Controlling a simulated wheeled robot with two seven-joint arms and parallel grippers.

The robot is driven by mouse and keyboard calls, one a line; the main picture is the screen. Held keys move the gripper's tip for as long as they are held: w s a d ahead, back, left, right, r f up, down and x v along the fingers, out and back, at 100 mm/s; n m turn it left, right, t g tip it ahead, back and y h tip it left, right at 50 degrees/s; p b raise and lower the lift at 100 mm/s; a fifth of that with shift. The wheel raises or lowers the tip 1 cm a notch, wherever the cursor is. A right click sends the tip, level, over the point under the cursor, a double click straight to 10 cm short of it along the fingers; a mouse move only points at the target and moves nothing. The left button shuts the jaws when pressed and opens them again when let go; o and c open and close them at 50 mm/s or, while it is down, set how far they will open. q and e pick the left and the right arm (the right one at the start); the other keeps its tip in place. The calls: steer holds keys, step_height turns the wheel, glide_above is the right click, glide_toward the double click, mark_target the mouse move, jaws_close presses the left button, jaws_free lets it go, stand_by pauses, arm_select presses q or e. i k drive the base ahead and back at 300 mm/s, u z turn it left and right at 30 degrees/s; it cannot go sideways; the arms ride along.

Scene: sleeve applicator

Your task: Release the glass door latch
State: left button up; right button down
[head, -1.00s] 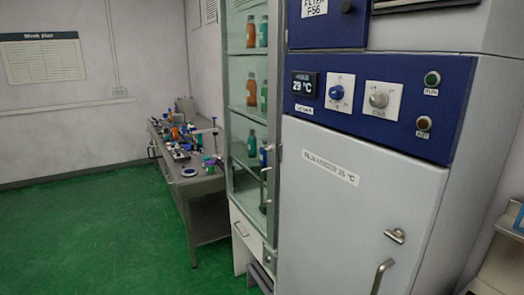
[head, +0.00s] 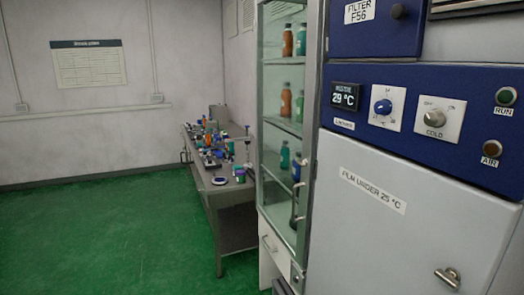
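The tall cabinet with a glass door (head: 274,160) stands left of the big white and blue machine. The door looks closed and is seen at a steep angle. A vertical metal handle (head: 296,208) is on the door's right side. A small metal piece (head: 302,162) above the handle may be the latch; it is too small to tell its state. Orange and teal bottles (head: 285,104) stand on the shelves behind the glass. Neither of my grippers is in view.
The machine's white door (head: 400,225) has a metal latch handle (head: 448,277) and fills the right side, below a blue panel with knobs. A grey bench (head: 232,205) with small items stands behind the cabinet. The green floor (head: 100,240) at left is clear.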

mark_target(303, 163)
steer(key=u, duration=0.85)
steer(key=i, duration=1.2)
steer(key=z, duration=0.45)
steer(key=i, duration=1.05)
steer(key=z, duration=1.1)
